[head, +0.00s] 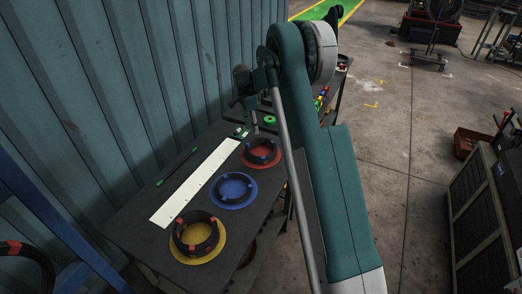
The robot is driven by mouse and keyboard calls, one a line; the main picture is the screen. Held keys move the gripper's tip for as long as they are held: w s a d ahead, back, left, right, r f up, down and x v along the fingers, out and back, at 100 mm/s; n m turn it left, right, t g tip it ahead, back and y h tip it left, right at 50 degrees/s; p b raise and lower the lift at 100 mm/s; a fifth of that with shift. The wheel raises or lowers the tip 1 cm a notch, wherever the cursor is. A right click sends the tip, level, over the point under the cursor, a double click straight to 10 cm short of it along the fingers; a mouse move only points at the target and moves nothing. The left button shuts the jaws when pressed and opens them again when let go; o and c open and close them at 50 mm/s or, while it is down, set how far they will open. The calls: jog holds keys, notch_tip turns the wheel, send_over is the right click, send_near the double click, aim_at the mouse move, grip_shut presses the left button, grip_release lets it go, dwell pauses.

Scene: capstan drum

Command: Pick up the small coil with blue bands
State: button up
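A blue round plate (233,203) lies in the middle, with a blue ring-like centre. A larger black coil (196,233) with red bands lies on the yellow round plate (191,259) at the near end. My gripper (250,123) hangs over the far part of the table, beyond the red plate and apart from the coils. It is small and partly hidden by my arm, so its opening is unclear.
The dark table (138,228) stands against a corrugated blue wall (90,90). A white strip (196,182) and a thin green tool (176,167) lie left of the plates. Small green items (268,120) lie near the far end. A wooden-framed crate (480,220) stands right, across open floor.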

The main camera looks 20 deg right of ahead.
aim_at(256, 139)
jog(key=shift+d+f, duration=0.2)
jog(key=shift+f, duration=1.1)
jog(key=shift+d+f, duration=0.2)
jog(key=shift+f, duration=1.1)
jog(key=shift+d+f, duration=0.15)
jog(key=shift+f, duration=1.1)
grip_shut()
